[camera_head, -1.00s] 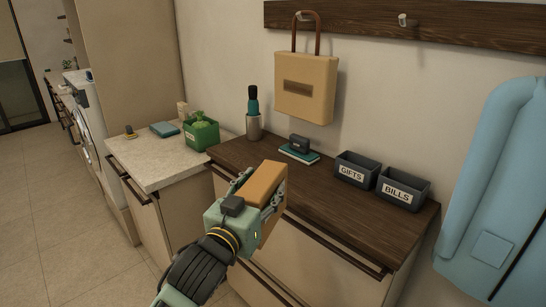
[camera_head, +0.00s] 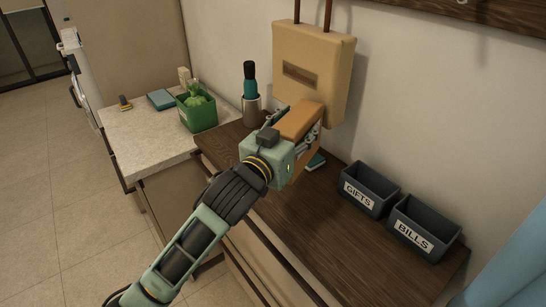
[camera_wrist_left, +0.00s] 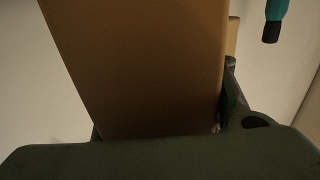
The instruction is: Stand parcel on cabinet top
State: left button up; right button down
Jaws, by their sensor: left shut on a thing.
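The parcel is a brown cardboard box (camera_head: 302,121). My left gripper (camera_head: 300,140) is shut on it and holds it over the dark wooden cabinet top (camera_head: 305,220), towards the wall side. The parcel hides most of the teal book (camera_head: 316,162) on that top. In the left wrist view the parcel (camera_wrist_left: 140,65) fills the middle, between the fingers. I cannot tell from these views whether its lower end touches the top. My right gripper is not in view.
Two dark bins, GIFTS (camera_head: 367,188) and BILLS (camera_head: 424,228), stand on the right part of the top. A grey cup with a teal bottle (camera_head: 250,80) stands left of the parcel. A tan bag (camera_head: 312,70) hangs behind. A green box (camera_head: 196,112) stands on the pale counter (camera_head: 150,145).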

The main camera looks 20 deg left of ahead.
pick_arm(q)
jog(key=a, duration=0.1)
jog(key=a+f+p, duration=0.1)
jog(key=a, duration=0.3)
jog(key=shift+w+f, duration=0.3)
jog(key=shift+w, duration=0.05)
grip_shut()
jog(key=w+a+f+p, duration=0.2)
jog(key=w+a+f, duration=0.2)
jog(key=f, duration=0.4)
jog(key=shift+a+f+p, duration=0.2)
jog(key=shift+a+p, duration=0.15)
jog(key=shift+a, duration=0.3)
jog(key=shift+s+f, duration=0.1)
jog(key=o, duration=1.8)
grip_release()
jog(key=shift+f, duration=0.15)
